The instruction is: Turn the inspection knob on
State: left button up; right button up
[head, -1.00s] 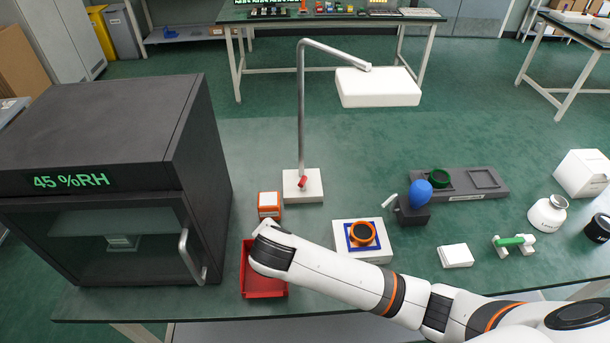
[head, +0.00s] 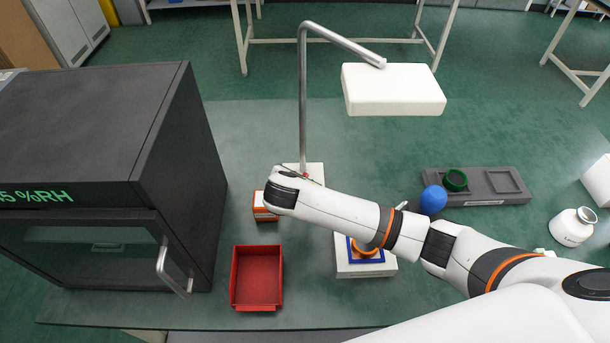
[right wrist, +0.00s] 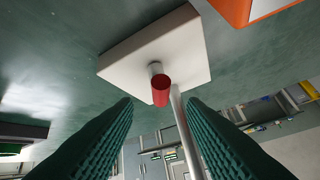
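The inspection lamp stands on the table with a bent grey pole (head: 302,90) and a white lamp head (head: 393,92). Its white base (head: 316,171) is partly hidden by my right arm. A red knob on a short grey stem (right wrist: 161,88) sticks up from the base (right wrist: 128,64) in the right wrist view. My right gripper (right wrist: 158,112) is open and empty, with its dark ribbed fingers either side of the knob's line and apart from it. In the head view the gripper's fingers are hidden behind my wrist. My left gripper is not in view.
An orange-and-white box (head: 262,208) stands left of the lamp base. A red tray (head: 257,306) is in front of it. A dark cabinet (head: 100,120) fills the left. An orange dial on a white block (head: 353,269) lies under my right arm.

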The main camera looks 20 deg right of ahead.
jog(key=x, duration=0.5)
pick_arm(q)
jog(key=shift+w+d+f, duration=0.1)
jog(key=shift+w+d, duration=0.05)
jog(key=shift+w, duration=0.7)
pick_arm(e)
jog(key=shift+w+d+f, duration=0.2)
jog(key=shift+w+f, duration=0.15)
jog(key=shift+w, duration=0.05)
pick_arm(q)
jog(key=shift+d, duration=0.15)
pick_arm(e)
jog(key=shift+c, duration=0.4)
grip_shut()
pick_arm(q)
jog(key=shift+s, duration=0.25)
